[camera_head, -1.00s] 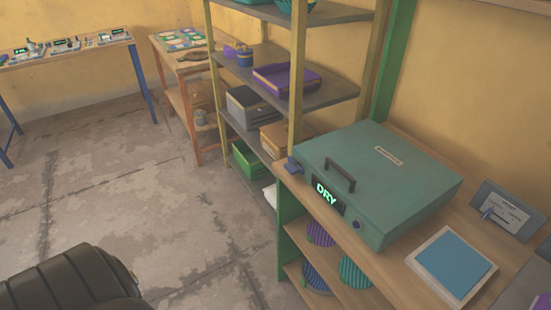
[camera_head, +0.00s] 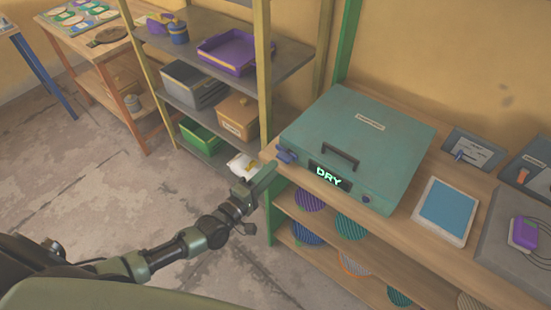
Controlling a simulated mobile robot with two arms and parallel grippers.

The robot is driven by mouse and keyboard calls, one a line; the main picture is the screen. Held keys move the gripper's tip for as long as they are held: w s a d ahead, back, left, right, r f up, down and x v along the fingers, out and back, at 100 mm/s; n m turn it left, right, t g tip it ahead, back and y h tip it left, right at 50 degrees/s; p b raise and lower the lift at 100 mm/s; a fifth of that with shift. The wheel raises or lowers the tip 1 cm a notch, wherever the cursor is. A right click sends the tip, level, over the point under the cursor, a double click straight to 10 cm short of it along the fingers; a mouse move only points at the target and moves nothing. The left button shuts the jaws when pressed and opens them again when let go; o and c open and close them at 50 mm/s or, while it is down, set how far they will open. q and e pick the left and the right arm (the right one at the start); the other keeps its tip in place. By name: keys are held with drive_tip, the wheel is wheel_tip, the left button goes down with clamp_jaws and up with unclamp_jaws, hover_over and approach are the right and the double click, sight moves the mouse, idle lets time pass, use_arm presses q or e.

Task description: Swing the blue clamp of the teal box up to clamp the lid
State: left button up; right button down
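The teal box (camera_head: 372,133) sits on the wooden shelf top with its lid down flat. Its lid has a dark handle (camera_head: 340,155), and its front has a green display reading DRY (camera_head: 329,174). The blue clamp (camera_head: 286,157) is at the box's left front corner, low and sticking out to the left. My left gripper (camera_head: 265,182) is just left of and below the clamp, apart from it, in front of the shelf edge. Its fingers overlap in this view, so I cannot tell whether they are open. My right gripper is out of view.
The wooden shelf top (camera_head: 408,222) also bears a blue pad in a white frame (camera_head: 447,208), a small grey panel (camera_head: 472,150) and a purple device (camera_head: 523,233). Striped round items lie on the shelves below. A grey rack with a purple tray (camera_head: 236,50) stands behind to the left.

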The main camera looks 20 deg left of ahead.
sight(281, 160)
use_arm(q)
drive_tip(key=x, duration=0.4)
drive_tip(key=shift+a, duration=0.2)
drive_tip(key=shift+w, duration=0.25)
drive_tip(key=shift+w+d, duration=0.1)
drive_tip(key=shift+d, duration=0.05)
clamp_jaws()
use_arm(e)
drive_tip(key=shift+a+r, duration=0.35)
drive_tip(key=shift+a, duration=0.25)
use_arm(q)
drive_tip(key=shift+f, duration=0.1)
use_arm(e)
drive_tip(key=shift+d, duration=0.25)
